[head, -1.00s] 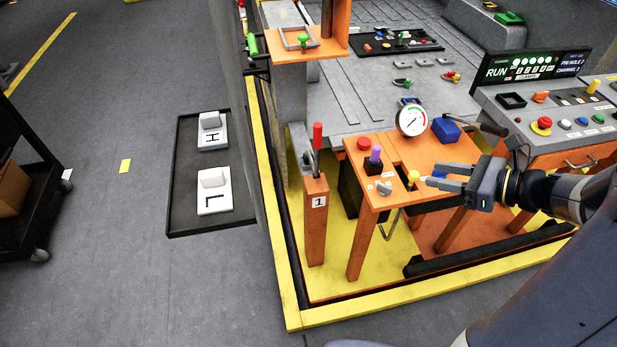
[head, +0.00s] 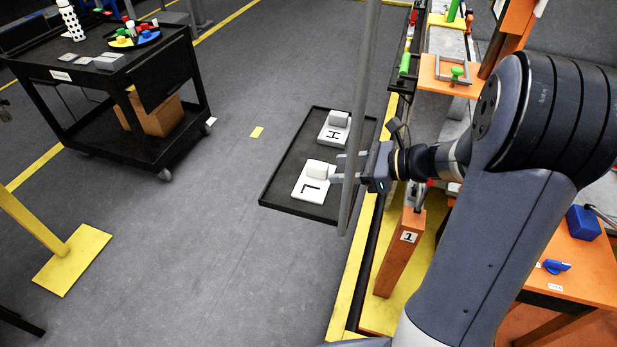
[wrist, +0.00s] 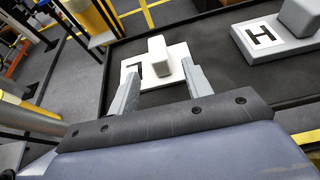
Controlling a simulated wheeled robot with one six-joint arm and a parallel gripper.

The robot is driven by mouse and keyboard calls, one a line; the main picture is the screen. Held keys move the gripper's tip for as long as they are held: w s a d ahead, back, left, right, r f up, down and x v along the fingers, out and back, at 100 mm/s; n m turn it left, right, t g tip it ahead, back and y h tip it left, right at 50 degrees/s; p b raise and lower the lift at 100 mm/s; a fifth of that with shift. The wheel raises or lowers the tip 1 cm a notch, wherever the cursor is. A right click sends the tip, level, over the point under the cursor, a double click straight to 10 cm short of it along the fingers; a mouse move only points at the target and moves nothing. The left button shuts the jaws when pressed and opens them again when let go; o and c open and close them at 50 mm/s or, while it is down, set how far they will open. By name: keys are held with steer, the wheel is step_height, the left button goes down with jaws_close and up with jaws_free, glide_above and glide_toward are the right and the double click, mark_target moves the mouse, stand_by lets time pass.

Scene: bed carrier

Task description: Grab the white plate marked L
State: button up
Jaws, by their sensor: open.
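The white plate marked L (head: 308,190) lies on a black tray (head: 275,187), with a white block-shaped handle on top. In the wrist view the L plate (wrist: 174,68) shows ahead of the fingers, its letter partly hidden by the left finger. My gripper (head: 340,168) is open and empty. In the head view it appears to the right of the L plate, with a grey post in front of its fingers. In the wrist view my gripper (wrist: 160,83) has a finger at either side below the plate's handle, and I see no contact.
A plate marked H (head: 332,132) lies on the same tray behind the L plate. The grey upright post (head: 363,90) stands close by my gripper. A black cart (head: 110,85) stands at the left. Open grey floor lies between cart and tray.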

mark_target(327, 166)
steer(key=x, duration=0.4)
steer(key=p+x, duration=0.1)
steer(key=x, duration=0.2)
steer(key=shift+w+a+r, duration=0.15)
steer(key=shift+a+r, duration=0.05)
steer(key=shift+r, duration=0.1)
jaws_close()
stand_by(0.4)
